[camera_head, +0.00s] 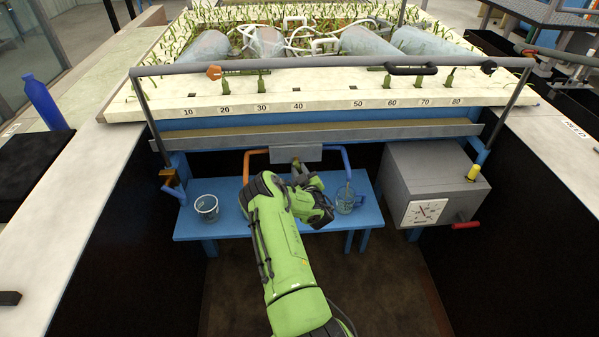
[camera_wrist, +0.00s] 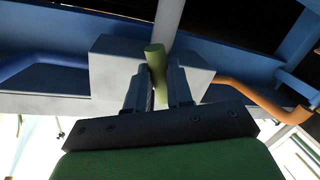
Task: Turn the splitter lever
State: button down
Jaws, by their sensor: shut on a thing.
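The splitter is a grey box (camera_head: 296,154) under the front edge of the flume, with an orange pipe (camera_head: 247,160) on its left and a blue pipe (camera_head: 346,158) on its right. Its lever is a short green-yellow bar (camera_wrist: 155,62) in front of the grey box in the wrist view. My gripper (camera_wrist: 163,85) is shut on the lever, with one finger on each side of it. In the head view my green arm hides most of the lever and my gripper (camera_head: 298,172).
A blue bench (camera_head: 222,228) below holds a glass beaker (camera_head: 206,208) at left and another beaker (camera_head: 346,199) at right. A grey box with a dial (camera_head: 426,211) and a red handle (camera_head: 466,225) stands at right. Dark walls flank the bay.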

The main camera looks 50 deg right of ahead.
jog(key=shift+s+d+n+g, duration=0.1)
jog(key=shift+s+n+g, duration=0.15)
jog(key=shift+n, duration=0.65)
jog(key=c, duration=1)
grip_release()
jog(key=shift+r, duration=0.1)
jog(key=p+v, duration=0.3)
jog(key=v, duration=1.2)
jog(key=shift+s+a, duration=0.2)
jog(key=shift+a, duration=0.15)
